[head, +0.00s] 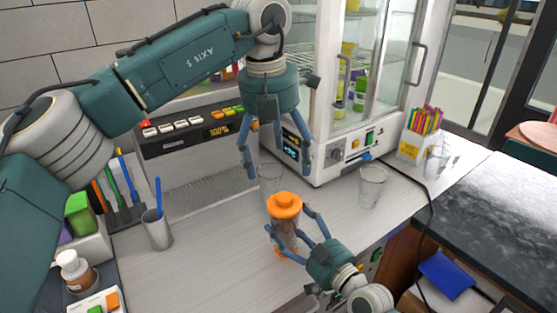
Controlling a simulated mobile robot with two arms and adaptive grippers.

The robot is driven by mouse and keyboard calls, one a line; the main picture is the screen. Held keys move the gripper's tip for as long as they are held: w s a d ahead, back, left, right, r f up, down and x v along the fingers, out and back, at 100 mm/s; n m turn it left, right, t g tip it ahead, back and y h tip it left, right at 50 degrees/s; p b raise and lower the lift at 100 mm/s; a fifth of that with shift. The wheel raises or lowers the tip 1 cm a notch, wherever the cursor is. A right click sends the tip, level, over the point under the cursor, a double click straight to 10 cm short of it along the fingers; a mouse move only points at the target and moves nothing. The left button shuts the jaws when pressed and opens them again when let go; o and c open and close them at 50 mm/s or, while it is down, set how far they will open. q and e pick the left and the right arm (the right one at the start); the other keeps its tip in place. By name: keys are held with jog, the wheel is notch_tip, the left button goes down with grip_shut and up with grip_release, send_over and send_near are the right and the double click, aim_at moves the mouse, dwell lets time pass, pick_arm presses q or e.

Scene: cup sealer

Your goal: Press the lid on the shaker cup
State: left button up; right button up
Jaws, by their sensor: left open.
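The shaker cup (285,238) stands upright on the counter, clear-looking with an orange base ring. The orange lid (284,205) sits on its top; whether it is fully seated I cannot tell. My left gripper (278,174) hangs pointing down above the lid, fingers spread, empty and apart from it. My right gripper (289,219) reaches in from the lower right, with its fingers on either side of the cup below the lid. Whether they press on the cup is unclear. The near finger covers part of the cup's lower body.
Clear glasses stand behind the lid (268,177) and to the right (371,187). A glass-doored cabinet (345,160) rises behind. A metal holder (157,231) with a blue stick stands left. A button panel (180,128) lies at the back. The counter left of the cup is free.

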jog(key=o, duration=1.5)
jog(key=shift+f, duration=0.3)
pick_arm(q)
jog(key=shift+w+f, duration=0.1)
pick_arm(e)
jog(key=shift+o, duration=1.3)
jog(key=shift+r, duration=0.15)
